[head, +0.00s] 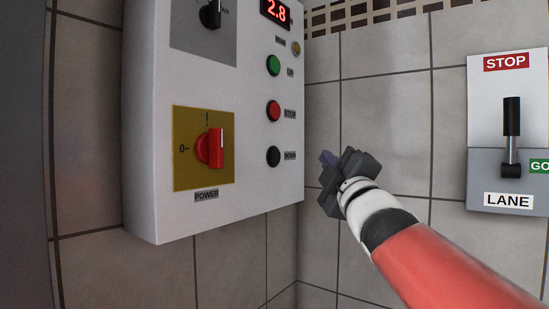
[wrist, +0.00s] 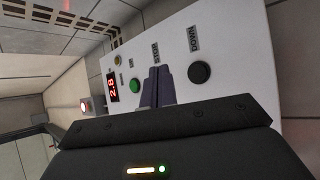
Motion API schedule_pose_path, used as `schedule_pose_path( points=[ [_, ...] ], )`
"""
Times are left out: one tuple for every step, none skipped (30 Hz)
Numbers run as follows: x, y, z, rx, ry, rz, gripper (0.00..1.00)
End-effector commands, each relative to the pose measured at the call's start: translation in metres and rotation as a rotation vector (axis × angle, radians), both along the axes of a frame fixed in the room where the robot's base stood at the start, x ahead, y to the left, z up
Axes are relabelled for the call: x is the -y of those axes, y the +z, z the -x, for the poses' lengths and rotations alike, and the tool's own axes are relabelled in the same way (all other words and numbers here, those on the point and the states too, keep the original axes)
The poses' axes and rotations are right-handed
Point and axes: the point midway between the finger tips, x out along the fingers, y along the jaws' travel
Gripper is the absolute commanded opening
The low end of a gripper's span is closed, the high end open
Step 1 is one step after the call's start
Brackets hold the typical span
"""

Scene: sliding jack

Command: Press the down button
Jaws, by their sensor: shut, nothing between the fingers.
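The down button (head: 273,156) is a round black button on the white control panel (head: 160,90), with a DOWN label beside it. It also shows in the wrist view (wrist: 200,73), right of my fingertips. My gripper (head: 328,158) is shut and empty, to the right of the button in the head view and apart from it. In the wrist view my shut fingers (wrist: 157,86) cover the place beside the STOP label, and the red stop button is hidden there.
Above the down button are the red stop button (head: 273,111) and green up button (head: 273,65). A red power knob (head: 210,148) sits on a yellow plate to the left. A lane lever (head: 511,130) is on the right wall. The display reads 2.8.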

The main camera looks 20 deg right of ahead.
Motion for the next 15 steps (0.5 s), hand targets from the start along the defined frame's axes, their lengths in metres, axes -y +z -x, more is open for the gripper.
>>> schedule_pose_path(
  points=[
    [0.000, 0.000, 0.000, 0.000, 0.000, -0.001, 0.00],
    [0.000, 0.000, 0.000, 0.000, 0.000, -0.001, 0.00],
    [0.000, 0.000, 0.000, -0.001, 0.000, -0.001, 0.00],
    [0.000, 0.000, -0.001, -0.001, 0.000, -0.001, 0.00],
    [-0.001, 0.000, -0.002, -0.001, 0.000, -0.001, 0.00],
    [-0.002, -0.001, -0.003, -0.001, 0.000, -0.002, 0.00],
    [-0.003, -0.001, -0.005, -0.002, 0.000, -0.003, 0.00],
    [-0.004, 0.000, -0.007, -0.002, 0.000, -0.004, 0.00],
    [-0.006, 0.000, -0.010, -0.002, 0.001, -0.002, 0.00],
    [-0.008, 0.000, -0.013, -0.002, 0.001, -0.002, 0.00],
    [-0.010, -0.001, -0.017, -0.002, 0.000, -0.003, 0.00],
    [-0.013, -0.001, -0.022, -0.003, 0.001, -0.003, 0.00],
    [-0.015, -0.001, -0.025, -0.003, 0.001, -0.002, 0.00],
    [-0.017, -0.001, -0.029, -0.002, 0.000, -0.004, 0.00],
    [-0.021, -0.001, -0.034, -0.003, 0.000, -0.003, 0.00]
  ],
)
